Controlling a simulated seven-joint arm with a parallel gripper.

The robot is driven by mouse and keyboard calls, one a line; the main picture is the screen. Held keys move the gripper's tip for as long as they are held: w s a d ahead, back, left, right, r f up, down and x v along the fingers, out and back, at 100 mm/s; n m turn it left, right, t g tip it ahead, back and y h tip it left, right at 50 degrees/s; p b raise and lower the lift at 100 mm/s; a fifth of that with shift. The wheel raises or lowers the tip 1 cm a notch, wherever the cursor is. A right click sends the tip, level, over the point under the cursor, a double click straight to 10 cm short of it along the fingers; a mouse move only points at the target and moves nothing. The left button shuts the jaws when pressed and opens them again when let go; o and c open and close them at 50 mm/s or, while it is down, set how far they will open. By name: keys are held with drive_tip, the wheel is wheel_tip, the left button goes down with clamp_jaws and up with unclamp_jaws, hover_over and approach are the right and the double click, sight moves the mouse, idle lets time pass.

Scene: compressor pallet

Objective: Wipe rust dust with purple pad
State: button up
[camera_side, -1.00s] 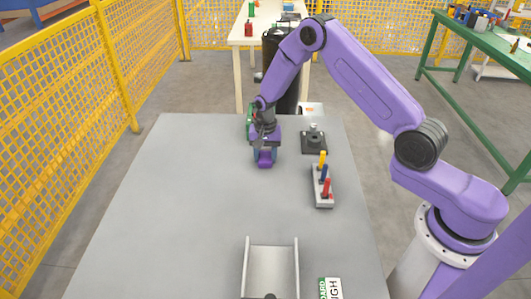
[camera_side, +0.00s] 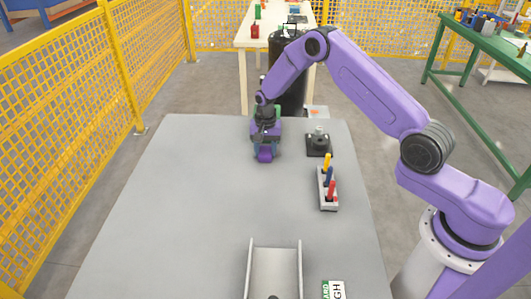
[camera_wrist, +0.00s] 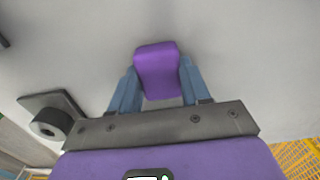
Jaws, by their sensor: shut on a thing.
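The purple pad (camera_wrist: 157,72) is held between the two blue fingers of my gripper (camera_wrist: 155,85). In the side view my gripper (camera_side: 265,145) is low over the far part of the grey table (camera_side: 190,200), with the purple pad (camera_side: 265,155) at its lower end. I cannot tell whether the pad touches the surface. I cannot make out any rust dust on the table in either view; the gripper and pad hide the surface under them.
A black round-topped fixture (camera_side: 318,143) stands right of my gripper. A grey rack (camera_side: 328,202) holds yellow, blue and red pegs. The table's left side is clear.

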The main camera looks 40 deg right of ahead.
sight(265, 165)
drive_tip(key=shift+w+d+f, duration=0.1)
drive_tip(key=shift+w+d, duration=0.5)
drive_tip(key=shift+d, duration=0.2)
drive_tip(key=shift+w+d+f, duration=0.1)
drive_tip(key=shift+w+d, duration=0.45)
drive_tip(key=shift+d, duration=0.25)
drive_tip(key=shift+w+d+r, duration=0.1)
drive_tip(key=shift+w+d, duration=0.2)
drive_tip(key=shift+r, duration=0.15)
drive_tip(key=shift+s+a+r, duration=0.15)
drive_tip(key=shift+s+a, duration=1.1)
drive_tip(key=shift+a, duration=0.3)
drive_tip(key=shift+s+a, duration=1.6)
drive_tip(key=shift+r, duration=2.85)
drive_tip(key=shift+r, duration=0.1)
